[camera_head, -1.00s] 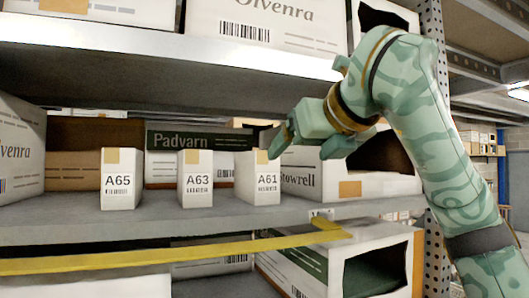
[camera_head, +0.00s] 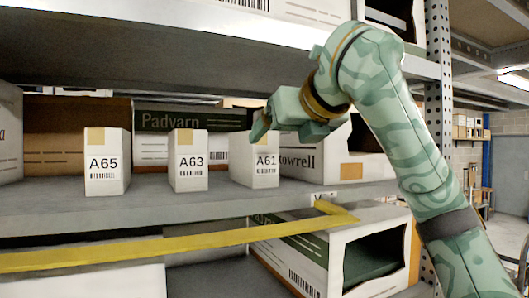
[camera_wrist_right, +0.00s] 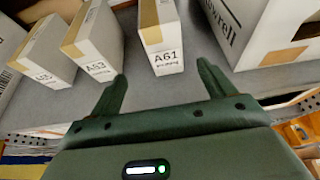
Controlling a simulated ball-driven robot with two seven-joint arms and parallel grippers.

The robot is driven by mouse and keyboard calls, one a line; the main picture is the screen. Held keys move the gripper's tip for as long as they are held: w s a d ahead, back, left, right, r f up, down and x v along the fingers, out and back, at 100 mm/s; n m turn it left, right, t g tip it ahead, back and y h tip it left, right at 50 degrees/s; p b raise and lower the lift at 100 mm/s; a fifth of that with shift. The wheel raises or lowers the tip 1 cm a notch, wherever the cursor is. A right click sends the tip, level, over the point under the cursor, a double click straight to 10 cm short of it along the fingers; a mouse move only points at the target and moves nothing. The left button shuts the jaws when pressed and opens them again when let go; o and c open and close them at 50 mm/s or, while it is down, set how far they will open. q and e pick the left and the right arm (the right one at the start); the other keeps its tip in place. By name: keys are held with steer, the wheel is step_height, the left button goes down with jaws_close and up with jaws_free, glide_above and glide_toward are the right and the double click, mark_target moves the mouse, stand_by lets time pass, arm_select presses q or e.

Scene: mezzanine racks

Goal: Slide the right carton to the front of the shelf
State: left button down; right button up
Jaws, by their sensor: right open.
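Three small white cartons stand upright in a row on the grey shelf (camera_head: 220,197). The right carton A61 (camera_head: 243,173) has a tan top strip; in the head view its upper right part is hidden by my right gripper (camera_head: 286,129). Left of it stand carton A63 (camera_head: 188,172) and carton A65 (camera_head: 104,175). In the right wrist view, my right gripper (camera_wrist_right: 162,72) is open and empty, and carton A61 (camera_wrist_right: 150,18) shows in the gap between its fingertips, just beyond them. I cannot tell whether a finger touches it. My left gripper is out of view.
A Stowrell box (camera_head: 372,167) stands right of A61, and a Padvarn box (camera_head: 150,150) stands behind the row. A yellow bar (camera_head: 140,250) runs below the shelf front. A perforated upright (camera_head: 437,45) bounds the right end. An upper shelf (camera_head: 140,68) hangs overhead.

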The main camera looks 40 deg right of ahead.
mark_target(264, 152)
steer(key=w+d, duration=0.1)
steer(key=w+d+f, duration=0.1)
steer(key=w, duration=0.1)
steer(key=w+d+f, duration=0.1)
steer(key=shift+w+f, duration=0.15)
steer(key=shift+w, duration=0.05)
steer(key=w, duration=0.1)
steer(key=w+f, duration=0.1)
steer(key=w, duration=0.2)
steer(key=shift+w+f+p, duration=0.25)
steer(key=shift+w+p, duration=0.1)
steer(key=shift+w+d+f, duration=0.4)
steer(key=shift+w+d, duration=0.25)
steer(key=shift+w, duration=0.15)
steer(key=shift+w+d+f, duration=0.2)
steer(key=shift+w+d, duration=0.05)
steer(key=shift+w, duration=0.1)
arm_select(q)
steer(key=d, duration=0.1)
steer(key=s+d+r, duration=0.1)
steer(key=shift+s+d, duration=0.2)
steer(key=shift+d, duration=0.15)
arm_select(e)
steer(key=shift+w+a, duration=0.1)
steer(key=shift+a, duration=0.2)
steer(key=shift+d, duration=0.15)
steer(key=c, duration=1.3)
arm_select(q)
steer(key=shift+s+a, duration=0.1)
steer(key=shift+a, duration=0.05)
